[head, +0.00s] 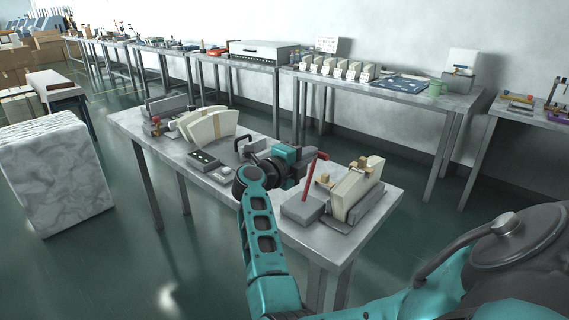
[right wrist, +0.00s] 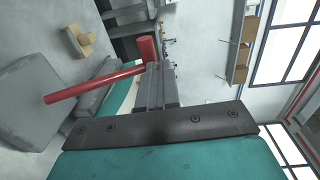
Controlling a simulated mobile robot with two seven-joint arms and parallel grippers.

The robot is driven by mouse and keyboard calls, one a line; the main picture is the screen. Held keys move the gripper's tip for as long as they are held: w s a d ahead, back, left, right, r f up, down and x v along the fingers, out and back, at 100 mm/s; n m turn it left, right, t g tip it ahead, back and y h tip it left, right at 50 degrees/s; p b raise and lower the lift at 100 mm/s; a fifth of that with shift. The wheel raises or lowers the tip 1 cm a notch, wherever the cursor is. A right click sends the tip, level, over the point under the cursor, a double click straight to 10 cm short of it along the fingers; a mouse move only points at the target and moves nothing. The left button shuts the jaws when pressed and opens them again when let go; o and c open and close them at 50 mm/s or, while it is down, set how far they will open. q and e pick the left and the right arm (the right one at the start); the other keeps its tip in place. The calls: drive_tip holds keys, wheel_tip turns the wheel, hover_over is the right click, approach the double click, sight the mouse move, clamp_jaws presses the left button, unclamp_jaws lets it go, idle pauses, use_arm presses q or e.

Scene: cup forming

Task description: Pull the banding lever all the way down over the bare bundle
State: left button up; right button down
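The red banding lever (head: 310,178) stands up steeply from a grey block (head: 304,208) at the near right end of the front table. The cream bundle (head: 358,190) stands upright just right of it, with tan blocks near its top. My right gripper (head: 312,157) is at the lever's upper end. In the right wrist view, the lever's red rod (right wrist: 95,84) runs to a thicker red grip (right wrist: 147,48) at my fingertips (right wrist: 155,62). The fingers look close together, but whether they clasp the grip or only touch it is unclear. My left gripper is out of view.
Curved cream stacks (head: 207,125) and a dark tray (head: 204,161) lie farther left on the same table (head: 222,190). A white marbled block (head: 55,172) stands on the floor at left. Tables with parts line the back wall. The floor right of the front table is open.

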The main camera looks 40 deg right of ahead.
drive_tip(key=shift+d+r+p, duration=0.25)
drive_tip(key=shift+d+p, duration=0.05)
drive_tip(key=shift+d, duration=0.25)
drive_tip(key=shift+w+d+f, duration=0.1)
drive_tip(key=shift+d+f, duration=0.2)
drive_tip(key=shift+d, duration=0.55)
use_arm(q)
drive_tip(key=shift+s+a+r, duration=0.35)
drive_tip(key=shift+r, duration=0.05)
use_arm(e)
drive_tip(key=shift+d+f, duration=0.4)
drive_tip(key=shift+d, duration=0.25)
drive_tip(key=shift+d+f, duration=0.35)
drive_tip(key=shift+d, duration=0.25)
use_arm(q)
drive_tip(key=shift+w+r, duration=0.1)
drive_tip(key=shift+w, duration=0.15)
use_arm(e)
drive_tip(key=shift+f, duration=0.1)
